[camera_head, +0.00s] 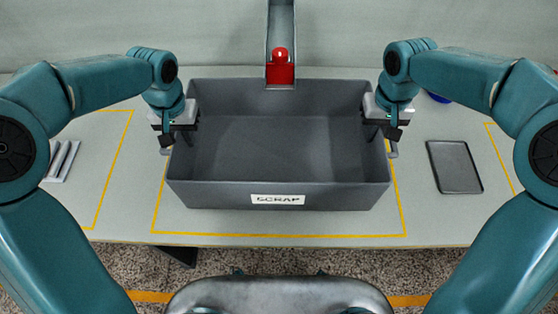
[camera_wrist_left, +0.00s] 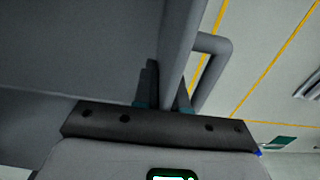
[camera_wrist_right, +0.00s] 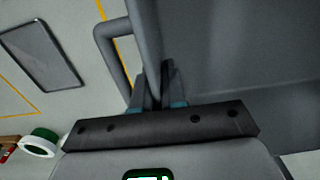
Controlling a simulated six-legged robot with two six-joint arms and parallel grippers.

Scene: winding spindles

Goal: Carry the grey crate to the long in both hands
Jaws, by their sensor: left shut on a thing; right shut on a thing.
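The grey crate (camera_head: 225,194) with a "SCRAP" label on its front wall stands in the middle of the table, and its inside looks empty. My left gripper (camera_head: 176,132) is at its left wall, and my right gripper (camera_head: 390,130) is at its right wall. In the left wrist view my left gripper (camera_wrist_left: 164,95) is shut on the crate's side wall rim, beside a bar handle (camera_wrist_left: 213,65). In the right wrist view my right gripper (camera_wrist_right: 156,92) is shut on the opposite wall rim, beside the other handle (camera_wrist_right: 112,55). Whether the crate touches the table is hard to tell.
A red object (camera_head: 280,70) sits at the end of a grey chute behind the crate. A dark flat tray (camera_head: 454,167) lies right of the crate. Grey bars (camera_head: 62,160) lie at the left. Yellow lines mark the table (camera_head: 270,224). Green and white rolls (camera_wrist_right: 42,142) show in the right wrist view.

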